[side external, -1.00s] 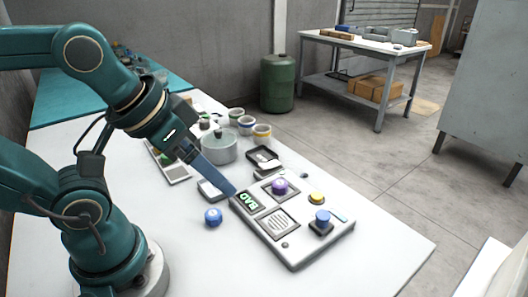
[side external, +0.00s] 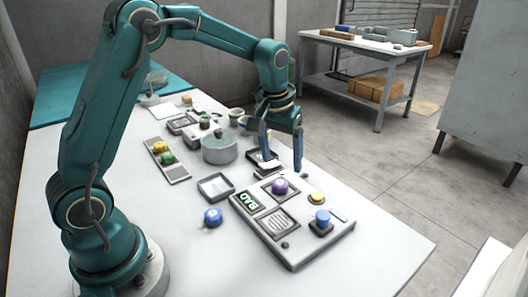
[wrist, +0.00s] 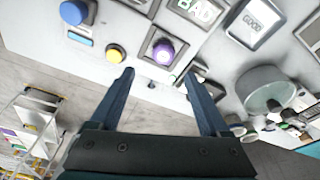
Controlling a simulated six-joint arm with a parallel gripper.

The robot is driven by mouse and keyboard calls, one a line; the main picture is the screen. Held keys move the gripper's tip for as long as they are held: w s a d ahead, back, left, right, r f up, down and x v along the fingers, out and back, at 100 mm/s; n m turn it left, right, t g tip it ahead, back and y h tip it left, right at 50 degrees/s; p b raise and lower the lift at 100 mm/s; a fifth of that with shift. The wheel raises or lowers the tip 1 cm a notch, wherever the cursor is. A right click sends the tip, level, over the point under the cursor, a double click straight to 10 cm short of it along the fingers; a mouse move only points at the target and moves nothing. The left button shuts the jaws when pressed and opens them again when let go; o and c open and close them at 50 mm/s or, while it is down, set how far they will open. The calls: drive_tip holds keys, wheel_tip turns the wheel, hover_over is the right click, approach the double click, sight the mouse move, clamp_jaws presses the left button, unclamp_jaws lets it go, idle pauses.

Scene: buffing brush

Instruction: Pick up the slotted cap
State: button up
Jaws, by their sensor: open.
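I cannot tell for sure which piece is the slotted cap; no slot is clear at this size. Round cap-like pieces include a blue one (side external: 212,216) loose on the table, and a purple one (side external: 280,187), a yellow one (side external: 317,198) and a blue one (side external: 322,217) on the grey panel (side external: 293,250). My gripper (side external: 282,166) is open and empty, pointing down beyond the panel's far end, by a small black tray (side external: 257,154). In the wrist view the purple piece (wrist: 162,52) shows between and beyond the open fingertips (wrist: 159,72).
A grey drum (side external: 219,150) stands left of my gripper. A small open tray (side external: 215,187) lies before it, and a strip with yellow and green pieces (side external: 168,160) lies farther left. Several cups (side external: 237,116) stand behind. The table's right edge is close; its front is clear.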

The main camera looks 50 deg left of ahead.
sight(280, 182)
wheel_tip(280, 182, down, 2)
drive_tip(key=shift+s+a+f+g, duration=0.1)
drive_tip(key=shift+s+a+g, duration=0.05)
drive_tip(key=shift+g, duration=0.15)
drive_tip(key=shift+w+a+f, duration=0.1)
drive_tip(key=shift+w+f, duration=0.05)
drive_tip(key=shift+f, duration=0.95)
drive_tip(key=shift+w+f, duration=0.15)
drive_tip(key=shift+f, duration=0.95)
clamp_jaws()
